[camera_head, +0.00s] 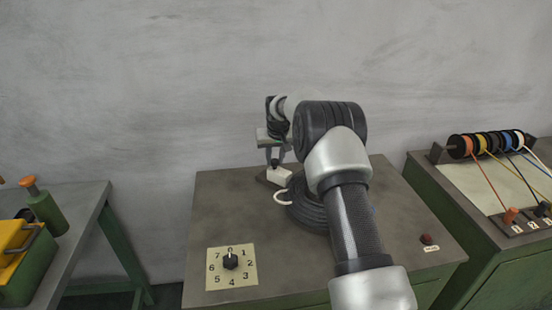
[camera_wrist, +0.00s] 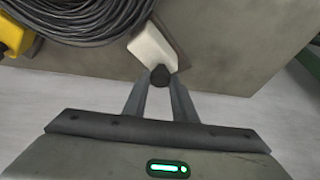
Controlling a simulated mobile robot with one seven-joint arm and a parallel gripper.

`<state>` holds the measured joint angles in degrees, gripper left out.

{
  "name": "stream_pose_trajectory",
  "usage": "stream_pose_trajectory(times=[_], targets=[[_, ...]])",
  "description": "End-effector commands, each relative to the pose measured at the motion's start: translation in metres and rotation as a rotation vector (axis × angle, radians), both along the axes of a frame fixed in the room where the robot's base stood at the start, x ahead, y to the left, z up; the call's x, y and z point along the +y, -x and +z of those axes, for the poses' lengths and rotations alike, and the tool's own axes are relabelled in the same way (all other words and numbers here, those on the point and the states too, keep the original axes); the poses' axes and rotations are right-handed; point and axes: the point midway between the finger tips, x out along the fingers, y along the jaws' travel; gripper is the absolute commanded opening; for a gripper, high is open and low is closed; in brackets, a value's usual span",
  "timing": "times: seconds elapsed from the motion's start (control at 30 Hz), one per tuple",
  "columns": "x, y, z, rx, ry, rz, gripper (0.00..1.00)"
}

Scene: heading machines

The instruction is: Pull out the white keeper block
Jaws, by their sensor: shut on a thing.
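The white keeper block (camera_head: 281,175) sits on the grey-brown bench top, toward its back edge. In the wrist view the block (camera_wrist: 153,46) lies beside a coil of dark cable, with a dark knob (camera_wrist: 160,76) at its near end. My gripper (camera_wrist: 160,85) is shut on this knob, its two fingers tapering together around it. In the head view my gripper (camera_head: 274,160) reaches down to the block from above. The fingertips are small there, and my arm hides part of the bench and coil. I cannot tell whether the block is free of its seat.
The dark cable coil (camera_head: 306,214) lies right beside the block, with a pale curved piece (camera_head: 281,197) at its left. A numbered dial (camera_head: 230,261) and a red button (camera_head: 427,239) are nearer the front. A yellow object (camera_wrist: 12,35) shows beyond the coil.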

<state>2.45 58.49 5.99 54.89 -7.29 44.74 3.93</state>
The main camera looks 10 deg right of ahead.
Motion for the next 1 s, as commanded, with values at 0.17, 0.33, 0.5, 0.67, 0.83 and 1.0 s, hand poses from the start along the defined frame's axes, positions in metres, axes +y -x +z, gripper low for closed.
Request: stream_pose_trajectory(times=[0.17,0.33,0.5,0.67,0.83,1.0], targets=[[0.019,-0.019,0.005,-0.009,-0.003,0.002,0.00],[0.027,-0.026,0.004,-0.009,-0.003,0.002,0.00],[0.028,-0.027,0.004,-0.012,-0.004,0.003,0.00],[0.029,-0.027,0.004,-0.014,-0.006,0.004,0.31],[0.028,-0.027,0.003,-0.010,-0.004,0.003,0.42],[0.027,-0.026,0.003,-0.008,-0.003,0.002,0.42]])
